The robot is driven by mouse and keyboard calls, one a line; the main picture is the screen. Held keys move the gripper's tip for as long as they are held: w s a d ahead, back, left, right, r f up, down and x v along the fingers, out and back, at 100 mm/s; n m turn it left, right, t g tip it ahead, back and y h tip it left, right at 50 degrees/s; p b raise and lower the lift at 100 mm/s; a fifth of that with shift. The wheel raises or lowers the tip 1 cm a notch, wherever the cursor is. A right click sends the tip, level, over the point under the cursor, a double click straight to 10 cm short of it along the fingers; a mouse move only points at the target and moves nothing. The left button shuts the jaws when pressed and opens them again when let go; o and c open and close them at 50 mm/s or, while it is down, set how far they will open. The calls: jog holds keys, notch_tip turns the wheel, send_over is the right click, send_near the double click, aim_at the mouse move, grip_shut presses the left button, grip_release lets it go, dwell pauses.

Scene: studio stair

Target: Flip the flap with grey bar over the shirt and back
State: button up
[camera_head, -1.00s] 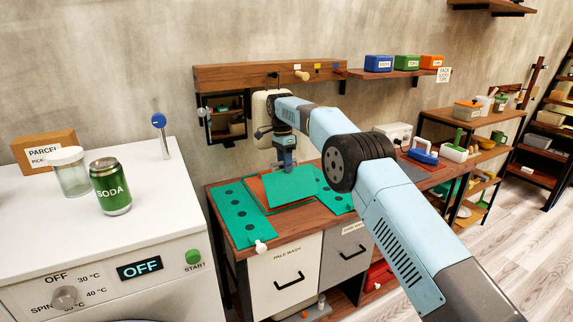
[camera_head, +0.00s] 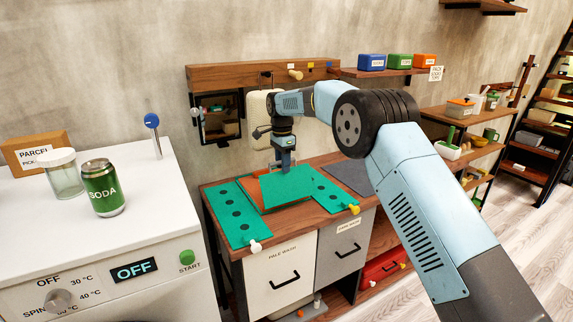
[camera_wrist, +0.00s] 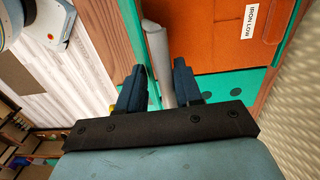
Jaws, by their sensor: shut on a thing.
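The green folding board lies on the wooden worktop. Its left flap (camera_head: 237,215) and right flap (camera_head: 335,193) have dark holes and lie flat. A plain green flap (camera_head: 287,187) is tilted up at the middle, over the orange shirt, of which only an edge (camera_head: 249,192) shows in the head view. In the wrist view the orange shirt (camera_wrist: 225,35) carries an "IRON LOW" label. The grey bar (camera_wrist: 156,50) runs between the fingers of my gripper (camera_wrist: 160,88), which is shut on it. My gripper (camera_head: 285,168) points down at the flap's back edge.
A white knob (camera_head: 255,246) and a yellow knob (camera_head: 353,209) stick out at the board's front. A grey mat (camera_head: 352,177) lies to the right. A wall rail (camera_head: 240,76) is behind. The washer (camera_head: 100,240) with a soda can (camera_head: 103,188) stands to the left.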

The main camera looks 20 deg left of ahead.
jog(key=shift+s+d+r, duration=0.25)
jog(key=shift+s+d, duration=0.3)
jog(key=shift+c, duration=0.2)
jog(key=shift+t+y, duration=0.3)
jog(key=shift+s+d+r, duration=0.15)
jog(key=shift+d, duration=0.05)
jog(key=shift+s+d+r+t+y, duration=0.2)
jog(key=shift+s+d+t+y, duration=0.35)
jog(key=shift+s+d, duration=0.65)
grip_shut()
jog(key=shift+w+d, duration=0.1)
jog(key=shift+w, duration=0.05)
jog(key=shift+f, duration=0.1)
jog(key=shift+t+y, duration=0.55)
jog(key=shift+y, duration=0.2)
jog(key=s+d, duration=0.1)
jog(key=s+d+f, duration=0.1)
jog(key=s+d, duration=0.1)
jog(key=shift+d+f, duration=0.15)
jog(key=shift+f, duration=0.1)
